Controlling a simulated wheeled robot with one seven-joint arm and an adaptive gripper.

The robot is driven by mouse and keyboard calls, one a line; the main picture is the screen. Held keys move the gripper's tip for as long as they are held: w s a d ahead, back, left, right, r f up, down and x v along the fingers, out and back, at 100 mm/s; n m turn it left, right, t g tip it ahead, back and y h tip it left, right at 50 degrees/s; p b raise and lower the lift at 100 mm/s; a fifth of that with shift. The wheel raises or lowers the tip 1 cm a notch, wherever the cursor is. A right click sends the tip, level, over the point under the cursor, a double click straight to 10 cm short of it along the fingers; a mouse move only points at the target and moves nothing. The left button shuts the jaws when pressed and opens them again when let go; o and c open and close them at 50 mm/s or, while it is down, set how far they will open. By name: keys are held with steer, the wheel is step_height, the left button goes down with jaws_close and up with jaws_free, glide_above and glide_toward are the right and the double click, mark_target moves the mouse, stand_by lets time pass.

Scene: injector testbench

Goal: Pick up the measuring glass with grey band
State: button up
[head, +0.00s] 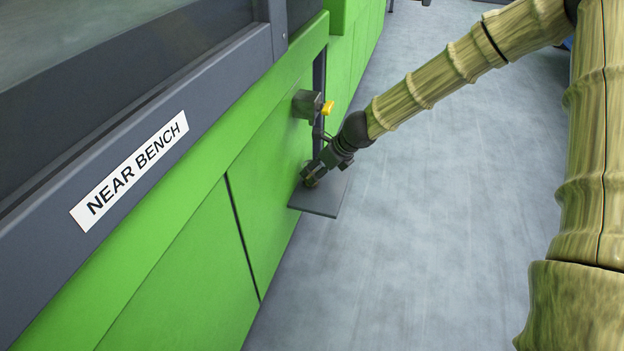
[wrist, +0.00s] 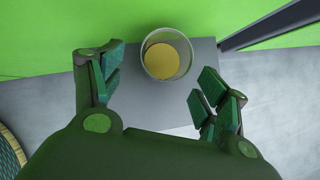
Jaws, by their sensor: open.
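A clear round glass (wrist: 168,58) with yellow contents shows from above in the wrist view. It stands on a small grey shelf (wrist: 205,58) by the green bench front. No grey band can be made out on it from this angle. My gripper (wrist: 158,78) is open, with its green-padded fingers apart to the left and right of the picture. The glass is between and a little beyond the fingertips, and I see no contact. In the head view my gripper (head: 311,178) is low over the shelf (head: 322,205), and the glass cannot be made out there.
The green bench front (head: 260,190) rises right beside the shelf. A dark block with a yellow knob (head: 328,107) sticks out above the shelf. A dark upright post (wrist: 270,25) stands at the shelf's right in the wrist view. The grey floor (head: 430,240) is clear.

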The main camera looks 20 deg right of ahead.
mark_target(313, 174)
steer(key=b+x, duration=0.2)
steer(key=x, duration=0.2)
steer(key=shift+s+d+b, duration=0.1)
steer(key=shift+d+b, duration=0.1)
steer(key=shift+b, duration=0.2)
steer(key=shift+w+a+f+b, duration=0.2)
steer(key=shift+w+f+b, duration=0.1)
steer(key=shift+f, duration=0.1)
steer(key=shift+c, duration=0.4)
steer(key=c, duration=1.2)
steer(key=shift+r, duration=0.1)
